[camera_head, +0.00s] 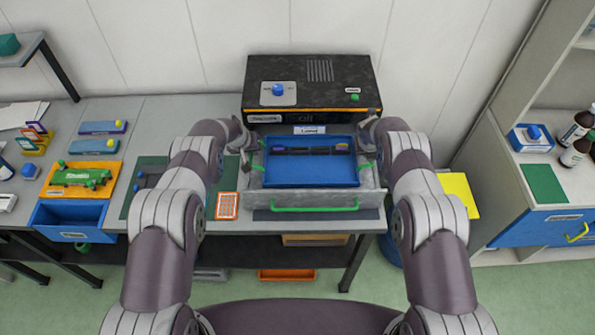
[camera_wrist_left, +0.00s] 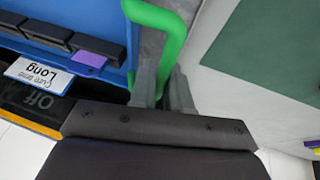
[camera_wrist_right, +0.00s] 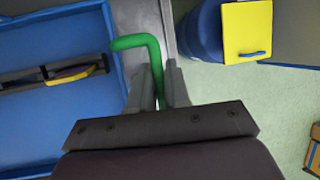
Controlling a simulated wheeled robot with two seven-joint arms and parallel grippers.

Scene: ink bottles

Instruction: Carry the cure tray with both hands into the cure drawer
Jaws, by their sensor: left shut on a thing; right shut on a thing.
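The blue cure tray (camera_head: 310,175) is over the open grey cure drawer (camera_head: 372,198), inside its outline in the head view; I cannot tell whether it rests on the drawer floor. It holds dark pieces with purple and yellow parts. My left gripper (camera_head: 249,150) is shut on the tray's left green handle, seen in the left wrist view (camera_wrist_left: 170,22). My right gripper (camera_head: 369,150) is shut on the right green handle, which shows in the right wrist view (camera_wrist_right: 150,48). The drawer's own green front handle (camera_head: 314,208) is free.
The black cure machine (camera_head: 350,75) stands behind the tray, its display reading Off. A "Long" card (camera_head: 310,130) is at the tray's back edge. An orange-framed card (camera_head: 227,206) lies left of the drawer. A yellow-topped blue bin (camera_wrist_right: 246,30) is at the right.

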